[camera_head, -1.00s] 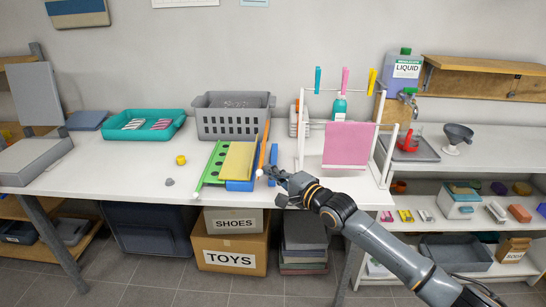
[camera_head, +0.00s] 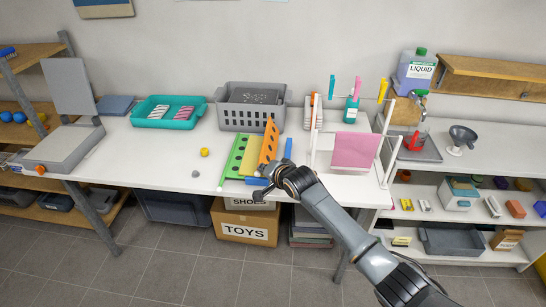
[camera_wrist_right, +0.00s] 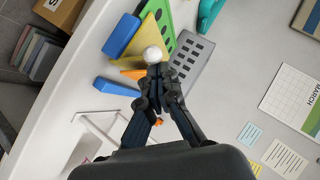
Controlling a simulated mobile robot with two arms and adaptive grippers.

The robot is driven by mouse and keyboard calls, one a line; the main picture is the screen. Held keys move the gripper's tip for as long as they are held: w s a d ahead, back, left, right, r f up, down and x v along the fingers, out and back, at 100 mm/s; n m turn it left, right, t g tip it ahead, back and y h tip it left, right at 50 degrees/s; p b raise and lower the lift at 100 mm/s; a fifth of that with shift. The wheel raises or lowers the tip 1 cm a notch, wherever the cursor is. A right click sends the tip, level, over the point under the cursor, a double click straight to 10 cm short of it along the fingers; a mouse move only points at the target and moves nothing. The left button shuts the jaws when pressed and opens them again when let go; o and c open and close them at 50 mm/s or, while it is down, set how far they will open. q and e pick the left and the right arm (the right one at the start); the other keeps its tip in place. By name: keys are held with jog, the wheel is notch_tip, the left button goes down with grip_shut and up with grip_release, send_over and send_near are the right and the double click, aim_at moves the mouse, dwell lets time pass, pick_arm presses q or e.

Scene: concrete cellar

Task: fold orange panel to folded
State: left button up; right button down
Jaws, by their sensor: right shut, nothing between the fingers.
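The orange panel (camera_head: 269,143) has dark holes and stands raised at a slant on the right side of the folding piece, leaning over the yellow middle (camera_head: 252,152). In the right wrist view the orange panel (camera_wrist_right: 132,73) shows only as a small strip, mostly hidden. A white knob (camera_wrist_right: 152,54) sits right at my fingertips; I cannot tell if they touch. My right gripper (camera_head: 262,191) is shut and empty at the panel's near end, also in the wrist view (camera_wrist_right: 155,70). My left gripper is out of view.
A white rack with a pink cloth (camera_head: 355,150) stands close on the right. A small yellow object (camera_head: 204,152) lies to the left, with clear tabletop around it.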

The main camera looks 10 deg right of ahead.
jog(key=shift+w+a+n+g+h+p, duration=0.25)
jog(key=shift+a+n+g+h+p, duration=0.2)
jog(key=shift+a+h, duration=0.4)
pick_arm(q)
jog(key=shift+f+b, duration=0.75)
jog(key=shift+b, duration=0.9)
pick_arm(e)
jog(key=shift+n+g+h, duration=0.35)
jog(key=shift+n+h, duration=0.2)
jog(key=shift+h, duration=0.3)
jog(key=shift+w+a+f, duration=0.2)
jog(key=shift+a+f, duration=0.25)
jog(key=shift+a, duration=0.25)
jog(key=shift+w+a+f, duration=0.2)
jog(key=shift+a+f, duration=0.2)
jog(key=shift+a, duration=0.35)
jog(key=shift+w+a+f, duration=0.2)
jog(key=shift+a+f, duration=0.25)
jog(key=shift+a, duration=0.25)
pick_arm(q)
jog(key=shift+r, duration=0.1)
